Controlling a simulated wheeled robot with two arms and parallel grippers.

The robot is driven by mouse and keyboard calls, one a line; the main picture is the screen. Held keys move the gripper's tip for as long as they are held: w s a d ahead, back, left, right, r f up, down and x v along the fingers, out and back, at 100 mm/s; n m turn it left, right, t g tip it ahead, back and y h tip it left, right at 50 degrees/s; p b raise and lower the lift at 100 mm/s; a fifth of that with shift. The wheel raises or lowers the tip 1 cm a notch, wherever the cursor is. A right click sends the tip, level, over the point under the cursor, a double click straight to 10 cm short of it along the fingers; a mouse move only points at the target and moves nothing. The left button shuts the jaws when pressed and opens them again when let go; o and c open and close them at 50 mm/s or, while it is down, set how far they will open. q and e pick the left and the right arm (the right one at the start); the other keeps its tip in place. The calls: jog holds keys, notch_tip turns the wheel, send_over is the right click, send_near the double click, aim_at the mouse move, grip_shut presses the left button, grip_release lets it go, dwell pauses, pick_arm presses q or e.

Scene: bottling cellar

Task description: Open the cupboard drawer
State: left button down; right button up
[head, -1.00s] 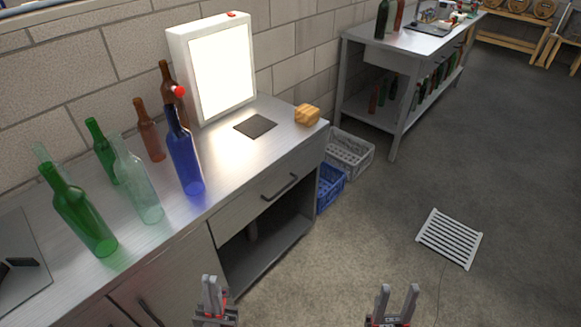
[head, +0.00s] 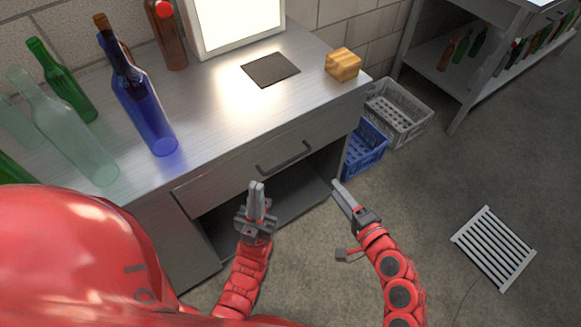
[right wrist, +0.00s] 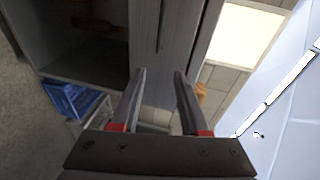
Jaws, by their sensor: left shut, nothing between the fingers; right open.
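The cupboard drawer (head: 235,183) has a grey metal front just under the worktop and looks flush with the cupboard. Its dark bar handle (head: 284,157) is on the front; in the right wrist view the handle (right wrist: 161,25) is a thin dark bar beyond the fingers. My left gripper (head: 256,186) is shut and empty, in front of the drawer, below and left of the handle in the picture. My right gripper (head: 341,186) is open and empty, below and right of the handle. In the right wrist view its fingers (right wrist: 160,74) are apart and point at the drawer front.
Glass bottles, among them a blue one (head: 146,115), stand on the worktop at left. A dark pad (head: 270,69), a wooden block (head: 343,65) and a light panel (head: 238,20) are there too. Blue (head: 366,148) and grey (head: 398,112) crates stand right of the cupboard. A white slatted grate (head: 494,248) lies on open floor.

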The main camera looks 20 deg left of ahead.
jog(key=s+a+n+g+y, duration=0.1)
jog(key=s+a+g, duration=0.1)
jog(key=s+a, duration=0.1)
send_near(287, 163)
jog(key=x, duration=1)
jog(key=shift+w+f+p, duration=0.2)
jog(key=shift+w+p, duration=0.05)
jog(key=shift+p, duration=0.1)
grip_shut()
dwell(0.8)
